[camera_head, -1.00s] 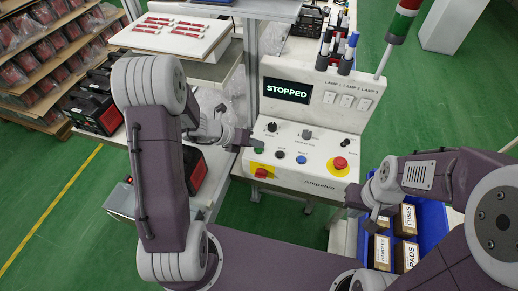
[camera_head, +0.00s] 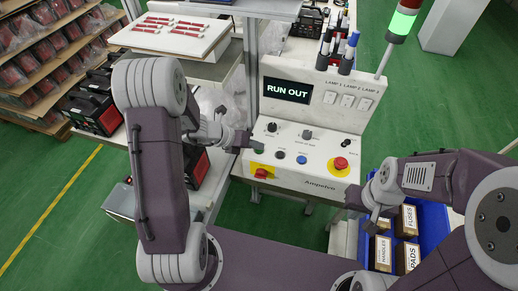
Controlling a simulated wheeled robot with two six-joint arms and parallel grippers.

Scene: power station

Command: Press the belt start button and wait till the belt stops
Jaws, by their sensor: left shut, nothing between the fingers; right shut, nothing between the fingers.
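The white control panel (camera_head: 310,172) stands in the middle, and its display (camera_head: 287,90) reads "RUN OUT". A green button (camera_head: 259,151) sits at the panel's left, with a black button (camera_head: 280,155), a blue button (camera_head: 301,159) and a red mushroom button (camera_head: 340,163) to its right. The stack light (camera_head: 403,22) at the top right glows green. My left gripper (camera_head: 252,142) is shut, its tip right at the green button; I cannot tell whether it touches. My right gripper (camera_head: 352,204) is shut and empty, beyond the panel's lower right corner.
A blue bin (camera_head: 435,222) with labelled boxes of fuses, handles and pads lies under my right arm. A white board with red parts (camera_head: 172,32) is at the upper left, above black-and-red units (camera_head: 97,112). Shelves (camera_head: 40,60) stand far left. Green floor is open between.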

